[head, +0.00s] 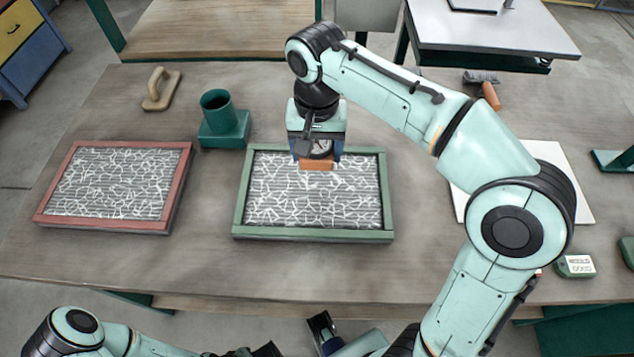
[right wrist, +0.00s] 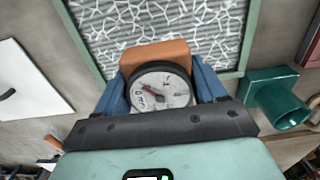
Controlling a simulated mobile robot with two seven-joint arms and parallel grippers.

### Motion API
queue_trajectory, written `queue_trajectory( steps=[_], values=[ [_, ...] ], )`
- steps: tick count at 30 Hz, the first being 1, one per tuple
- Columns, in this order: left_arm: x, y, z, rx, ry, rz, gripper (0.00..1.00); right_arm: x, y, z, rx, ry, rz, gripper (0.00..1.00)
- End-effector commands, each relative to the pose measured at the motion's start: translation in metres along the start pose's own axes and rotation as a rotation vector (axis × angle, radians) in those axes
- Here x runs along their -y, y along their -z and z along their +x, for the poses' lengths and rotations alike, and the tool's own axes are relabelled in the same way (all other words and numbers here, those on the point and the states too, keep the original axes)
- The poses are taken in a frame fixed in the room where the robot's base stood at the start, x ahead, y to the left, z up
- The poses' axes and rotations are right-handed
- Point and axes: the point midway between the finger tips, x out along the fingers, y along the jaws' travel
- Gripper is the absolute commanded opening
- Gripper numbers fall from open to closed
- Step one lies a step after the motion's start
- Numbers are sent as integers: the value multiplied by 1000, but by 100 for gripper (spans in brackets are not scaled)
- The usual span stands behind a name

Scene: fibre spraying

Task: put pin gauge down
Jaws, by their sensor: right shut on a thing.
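The pin gauge (head: 317,164), an orange block with a round white dial, is over the upper middle of the green-framed panel (head: 388,215). My right gripper (head: 318,155) is shut on it from above. The right wrist view shows the pin gauge (right wrist: 155,56) between the blue fingers, its dial facing the camera. I cannot tell if its underside touches the panel's fibre-covered surface. My left gripper (head: 325,333) shows only partly at the bottom edge; its jaw state is unclear.
A red-framed panel (head: 184,180) lies left. A green holder with a round cup (head: 222,128) stands between the panels at the back. A wooden float (head: 160,90) lies back left. A white board (head: 575,190) and a green labelled block (head: 575,267) lie right. Bare table surrounds the panels.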

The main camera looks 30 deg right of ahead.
Motion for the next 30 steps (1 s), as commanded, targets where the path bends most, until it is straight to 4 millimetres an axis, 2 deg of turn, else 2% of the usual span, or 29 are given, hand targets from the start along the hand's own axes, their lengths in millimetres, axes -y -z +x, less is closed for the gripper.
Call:
queue_trajectory(
  steps=[1,6,13,18,22,30],
  values=[
    [2,0,6,2,1,-1,43,-1,-1,17,3,-3,0,25],
    [5,0,13,4,1,-1,43,0,0,51,1,-1,0,25],
    [5,0,16,3,1,-1,43,0,0,71,1,0,0,25],
    [6,2,20,-2,0,-1,43,0,0,98,2,-2,0,25],
    [6,3,21,-5,-1,0,43,0,0,107,0,0,0,25],
    [6,3,21,-6,-1,0,43,0,0,107,-1,1,0,25]
  ],
)
